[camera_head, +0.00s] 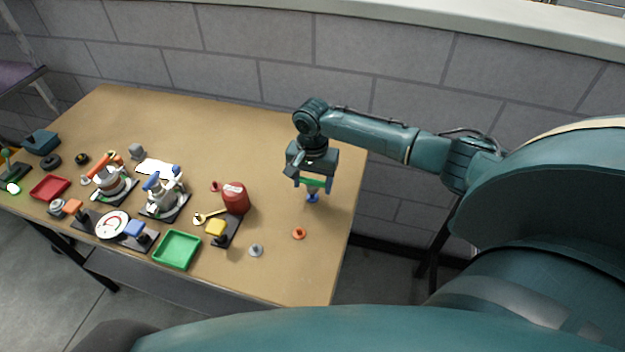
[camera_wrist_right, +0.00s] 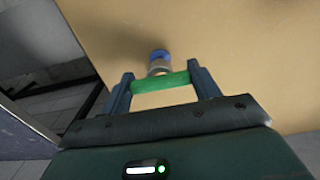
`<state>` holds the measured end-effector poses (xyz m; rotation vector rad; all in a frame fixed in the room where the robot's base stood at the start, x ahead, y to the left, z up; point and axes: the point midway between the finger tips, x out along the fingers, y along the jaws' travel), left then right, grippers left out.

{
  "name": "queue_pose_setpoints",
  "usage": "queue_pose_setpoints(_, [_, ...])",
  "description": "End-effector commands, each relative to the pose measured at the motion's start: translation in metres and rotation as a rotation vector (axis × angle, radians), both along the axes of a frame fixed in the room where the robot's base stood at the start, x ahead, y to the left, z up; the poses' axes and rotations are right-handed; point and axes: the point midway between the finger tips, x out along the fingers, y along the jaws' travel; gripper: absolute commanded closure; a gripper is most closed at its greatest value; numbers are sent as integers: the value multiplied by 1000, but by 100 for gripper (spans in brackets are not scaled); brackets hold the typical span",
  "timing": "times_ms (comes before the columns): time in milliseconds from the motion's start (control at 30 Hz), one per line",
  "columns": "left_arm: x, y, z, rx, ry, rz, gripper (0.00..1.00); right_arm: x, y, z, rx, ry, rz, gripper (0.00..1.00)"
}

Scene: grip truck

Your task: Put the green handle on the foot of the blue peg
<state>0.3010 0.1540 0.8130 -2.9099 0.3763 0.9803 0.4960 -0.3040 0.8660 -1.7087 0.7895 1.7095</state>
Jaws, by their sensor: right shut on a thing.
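My right gripper (camera_head: 313,184) is above the right part of the table, pointing down. It is shut on the green handle (camera_head: 314,182), which spans between its fingers; the handle also shows in the right wrist view (camera_wrist_right: 160,83). The blue peg (camera_head: 312,198) is directly below the handle in the head view. In the right wrist view the blue part (camera_wrist_right: 159,54) shows just beyond the handle, with a pale grey section between. I cannot tell whether handle and peg touch. My left gripper is not in view.
An orange ring (camera_head: 299,233) and a grey piece (camera_head: 256,251) lie nearby. A red canister (camera_head: 235,197), a green tray (camera_head: 177,250) and two grinder-like devices stand further left. The table's right edge is close to the peg; the back middle is clear.

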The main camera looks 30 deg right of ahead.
Motion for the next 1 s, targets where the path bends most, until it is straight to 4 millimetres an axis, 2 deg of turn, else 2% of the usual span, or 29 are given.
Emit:
queue_pose_setpoints(333, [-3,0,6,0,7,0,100,1,0,2,1,-1,-1,63])
queue_pose_setpoints(1000, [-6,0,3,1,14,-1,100,0,0,-3,1,0,0,63])
